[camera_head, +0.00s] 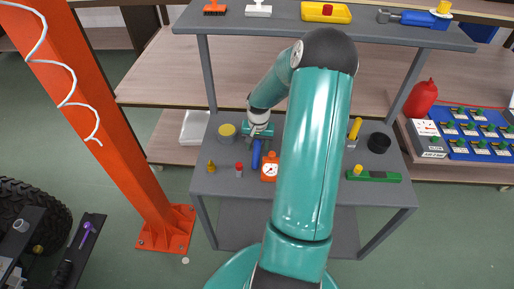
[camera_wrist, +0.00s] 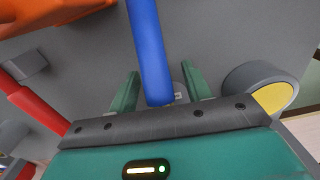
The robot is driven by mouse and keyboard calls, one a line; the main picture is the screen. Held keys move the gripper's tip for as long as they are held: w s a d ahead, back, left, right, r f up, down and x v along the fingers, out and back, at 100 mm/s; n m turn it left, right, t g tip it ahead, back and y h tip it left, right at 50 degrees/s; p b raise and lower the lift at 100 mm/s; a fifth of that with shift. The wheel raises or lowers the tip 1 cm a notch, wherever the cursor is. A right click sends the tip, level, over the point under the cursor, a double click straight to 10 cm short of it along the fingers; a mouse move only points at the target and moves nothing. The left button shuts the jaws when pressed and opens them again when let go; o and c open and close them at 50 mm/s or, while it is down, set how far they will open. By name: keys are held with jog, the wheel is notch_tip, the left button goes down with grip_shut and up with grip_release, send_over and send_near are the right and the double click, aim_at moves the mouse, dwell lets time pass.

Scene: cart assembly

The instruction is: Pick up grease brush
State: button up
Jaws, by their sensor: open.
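A blue rod-like handle (camera_wrist: 150,50), which I take to be the grease brush, lies on the lower grey shelf of the cart. It also shows in the head view (camera_head: 256,155), just in front of my gripper (camera_head: 258,132). In the wrist view my gripper (camera_wrist: 158,90) is open, with one green finger on each side of the handle's near end. I see a gap beside the handle, and no firm contact. The brush's working end is not clear in either view.
Beside it on the shelf (camera_head: 225,187) stand a yellow-topped round tin (camera_head: 227,131), an orange gauge (camera_head: 269,167), a red-capped small bottle (camera_head: 239,169) and a brass fitting (camera_head: 211,166). A green level (camera_head: 380,176) and a black cup (camera_head: 379,143) are at right. An orange post (camera_head: 105,110) stands left.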

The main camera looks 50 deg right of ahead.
grip_shut()
jog(key=shift+r, duration=0.1)
